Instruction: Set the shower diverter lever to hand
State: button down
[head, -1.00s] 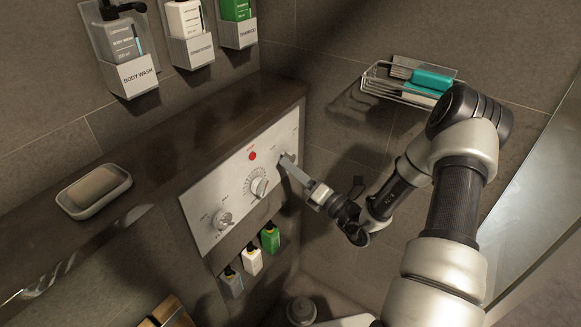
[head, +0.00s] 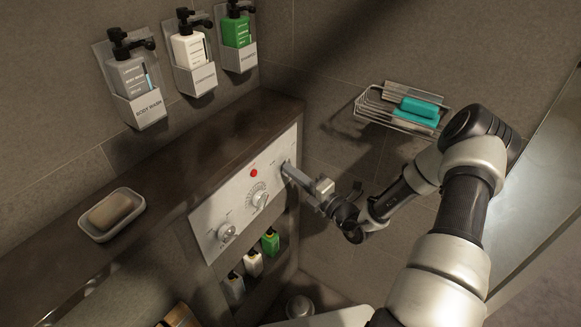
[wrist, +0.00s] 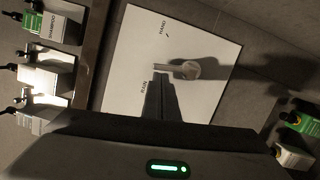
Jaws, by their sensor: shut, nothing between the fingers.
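The diverter lever (wrist: 190,69) is a round pale knob with a short bar on the white control panel (wrist: 215,35). In the wrist view its bar points left, between a label reading like HAND above and one like RAIN at lower left. The bar lies nearer the lower label. My gripper (wrist: 162,78) is shut and empty, its fingertips just below the bar; I cannot tell whether they touch it. In the head view my gripper (head: 288,170) is at the right end of the panel (head: 232,205) and hides the lever.
The panel also has a dial (head: 259,199), another knob (head: 226,233) and a red button (head: 253,173). A dark ledge (head: 200,150) runs above it with a soap dish (head: 83,225). Small bottles (head: 252,262) stand below. A wire basket (head: 372,113) hangs on the right wall.

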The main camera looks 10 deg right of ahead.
jog(key=m+p, duration=0.1)
jog(key=m, duration=0.1)
jog(key=w+d+r+m+g+p, duration=0.1)
jog(key=m+p, duration=0.1)
jog(key=w+d+m+p, duration=0.1)
jog(key=shift+r+m+p, duration=0.15)
jog(key=shift+m+p, duration=0.25)
jog(key=shift+d, duration=0.1)
jog(key=shift+w+d, duration=0.1)
jog(key=shift+w, duration=0.05)
dwell(0.4)
